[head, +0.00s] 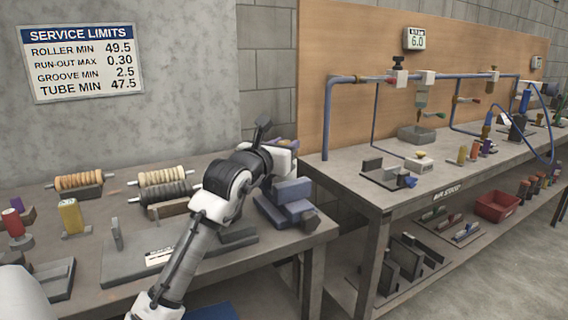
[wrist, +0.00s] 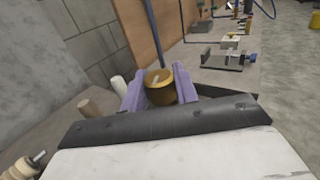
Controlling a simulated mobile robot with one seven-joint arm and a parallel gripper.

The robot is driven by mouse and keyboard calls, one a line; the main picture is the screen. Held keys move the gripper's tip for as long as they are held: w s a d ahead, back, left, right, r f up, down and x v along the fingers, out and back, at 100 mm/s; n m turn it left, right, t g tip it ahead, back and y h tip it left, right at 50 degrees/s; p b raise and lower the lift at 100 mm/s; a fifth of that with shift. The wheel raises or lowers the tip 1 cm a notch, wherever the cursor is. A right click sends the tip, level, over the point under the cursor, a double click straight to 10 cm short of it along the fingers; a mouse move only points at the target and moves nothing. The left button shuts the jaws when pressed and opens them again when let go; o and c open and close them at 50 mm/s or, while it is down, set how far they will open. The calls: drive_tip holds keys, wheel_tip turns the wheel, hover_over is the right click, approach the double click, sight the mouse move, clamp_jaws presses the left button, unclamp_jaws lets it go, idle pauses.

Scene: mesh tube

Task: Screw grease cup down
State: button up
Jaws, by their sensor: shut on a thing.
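A brass-coloured round cup (wrist: 160,92), which looks like the grease cup, sits between the two purple fingers of my gripper (wrist: 160,83) in the wrist view. The fingers are shut on its sides. Its open top faces the camera, with a pale mark or piece inside it. Its lower part and whatever is under it are hidden by the dark gripper body. In the head view my gripper (head: 284,160) is at the right end of the near bench, by blue-grey blocks (head: 289,196). I cannot make out the cup there.
Ribbed rollers (head: 164,178) lie on the near bench (head: 90,240), left of my arm. A yellow block (head: 71,217) and a red cylinder (head: 13,223) stand further left. The second bench (head: 340,192) at right carries blue pipework (head: 328,120) and small fixtures. A gap separates the benches.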

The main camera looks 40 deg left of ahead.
drive_tip(key=shift+b, duration=0.45)
drive_tip(key=o, duration=1)
drive_tip(key=shift+c, duration=0.2)
drive_tip(key=shift+s, duration=0.1)
drive_tip(key=s+d+b, duration=0.2)
drive_tip(key=s+b, duration=0.1)
drive_tip(key=s, duration=1)
drive_tip(key=shift+s+d, duration=0.15)
drive_tip(key=shift+s, duration=0.1)
